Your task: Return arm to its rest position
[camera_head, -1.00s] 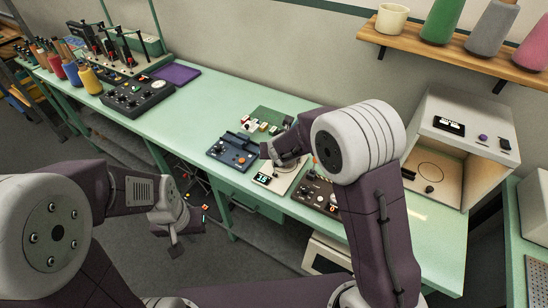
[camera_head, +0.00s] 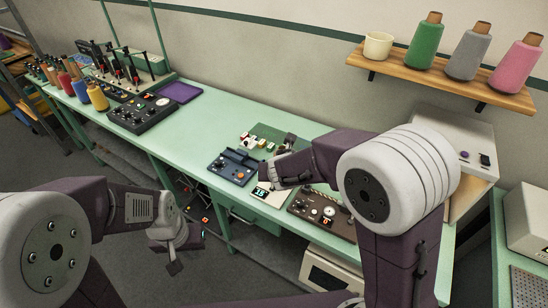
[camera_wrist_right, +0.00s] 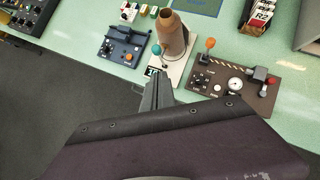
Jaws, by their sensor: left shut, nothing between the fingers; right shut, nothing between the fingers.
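My left arm comes in from the left in the head view. Its gripper (camera_head: 173,264) is shut and empty, hanging in front of the bench over the grey floor. My right arm reaches over the bench from the right. Its gripper (camera_wrist_right: 157,92) shows shut and empty in the right wrist view, with the fingers in front of a white device (camera_wrist_right: 181,68) that bears a brown cone (camera_wrist_right: 172,34). In the head view my right wrist partly hides this device. I cannot tell whether the fingers touch it.
The green bench (camera_head: 222,117) holds a blue panel (camera_head: 232,168), a brown control panel (camera_head: 322,212) and a black console (camera_head: 140,112). A white box (camera_head: 465,140) at the right is partly behind my right arm. A wooden shelf (camera_head: 440,80) with thread cones hangs above. Bare bench lies left of the blue panel.

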